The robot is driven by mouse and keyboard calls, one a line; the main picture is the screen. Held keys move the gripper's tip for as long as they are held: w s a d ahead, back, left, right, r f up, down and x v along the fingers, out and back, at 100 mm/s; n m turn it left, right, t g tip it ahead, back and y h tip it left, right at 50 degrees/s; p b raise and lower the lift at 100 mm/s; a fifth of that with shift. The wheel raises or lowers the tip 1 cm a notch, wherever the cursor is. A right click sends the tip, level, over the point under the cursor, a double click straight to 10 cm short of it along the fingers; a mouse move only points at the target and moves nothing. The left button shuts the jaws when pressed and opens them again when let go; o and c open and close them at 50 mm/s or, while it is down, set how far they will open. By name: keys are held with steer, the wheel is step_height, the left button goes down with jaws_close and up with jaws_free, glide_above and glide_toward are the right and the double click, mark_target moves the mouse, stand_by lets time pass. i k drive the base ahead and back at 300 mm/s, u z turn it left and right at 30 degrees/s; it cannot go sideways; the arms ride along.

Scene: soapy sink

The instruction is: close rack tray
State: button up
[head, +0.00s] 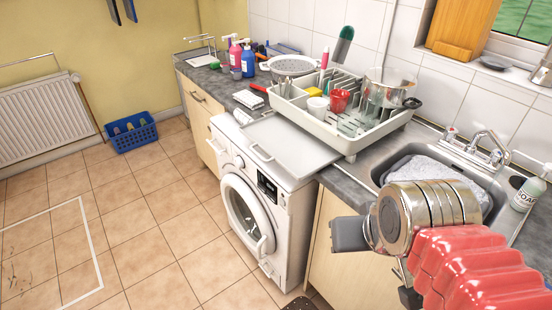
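The white dish rack (338,112) stands on the worktop left of the sink. Its flat, pale rack tray (292,140) sticks out from under the rack's front left, over the top of the washing machine. A small loop handle (262,152) is on the tray's outer edge. My arm, with a red ribbed sleeve and metal bands, comes in at the lower right, in front of the sink and apart from the tray. A grey block (350,234) at its end seems to be part of my gripper. I cannot make out its fingers or whether they are open.
The rack holds a steel pot (388,88), a red cup (339,100) and other dishes. The white washing machine (245,205) is below the tray. The sink (488,190) is at the right. Bottles (248,60) stand at the back. The tiled floor at left is mostly clear.

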mark_target(299, 153)
steer(key=z, duration=0.6)
steer(key=k, duration=0.65)
steer(key=u, duration=1.7)
steer(key=i, duration=1)
